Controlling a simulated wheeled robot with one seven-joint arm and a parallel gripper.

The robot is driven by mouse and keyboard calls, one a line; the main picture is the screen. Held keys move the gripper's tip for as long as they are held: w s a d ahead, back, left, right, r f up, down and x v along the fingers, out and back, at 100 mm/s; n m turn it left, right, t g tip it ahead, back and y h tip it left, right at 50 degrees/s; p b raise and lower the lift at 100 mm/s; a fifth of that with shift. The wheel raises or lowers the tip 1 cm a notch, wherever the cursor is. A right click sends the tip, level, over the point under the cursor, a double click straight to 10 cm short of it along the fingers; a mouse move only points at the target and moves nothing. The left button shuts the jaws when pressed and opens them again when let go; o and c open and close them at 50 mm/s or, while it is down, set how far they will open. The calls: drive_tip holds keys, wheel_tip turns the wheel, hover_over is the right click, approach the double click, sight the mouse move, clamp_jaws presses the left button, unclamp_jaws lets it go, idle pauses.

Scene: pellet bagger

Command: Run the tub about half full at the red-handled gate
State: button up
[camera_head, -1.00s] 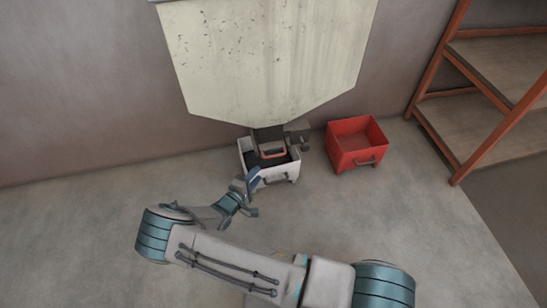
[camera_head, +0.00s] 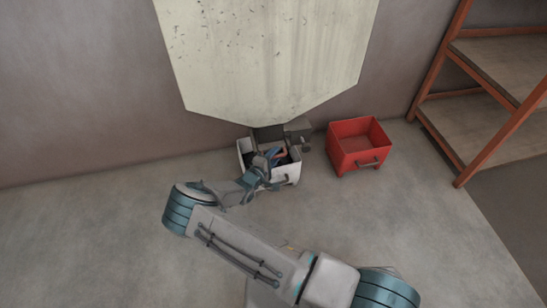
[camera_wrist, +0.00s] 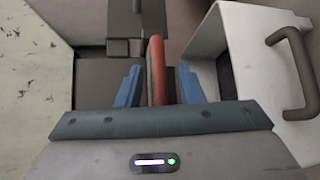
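The white tub (camera_head: 285,178) stands on the floor under the big cream hopper (camera_head: 265,60). Its inside looks dark; I cannot tell the pellet level. In the wrist view the tub (camera_wrist: 265,35) is at the right. The red gate handle (camera_wrist: 156,65) runs between the two blue fingers of my gripper (camera_wrist: 158,88), with a visible gap on each side. The gripper is open around the handle and not closed on it. In the head view my gripper (camera_head: 272,157) is over the tub and mostly hides the handle.
A red tub (camera_head: 357,158), empty as far as I see, stands on the floor to the right of the white one. A grey block (camera_head: 298,130) sits beside the hopper outlet. An orange-framed shelf (camera_head: 485,110) is at the far right. The floor in front is clear.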

clamp_jaws()
drive_tip(key=s+p, duration=0.1)
drive_tip(key=s+d+p, duration=0.1)
drive_tip(key=s+p, duration=0.1)
drive_tip(key=shift+s, duration=0.25)
unclamp_jaws()
drive_tip(key=p+v, duration=0.3)
drive_tip(key=v, duration=1)
drive_tip(key=shift+s+a+p, duration=0.25)
drive_tip(key=shift+s+p, duration=0.05)
drive_tip(key=shift+p, duration=0.05)
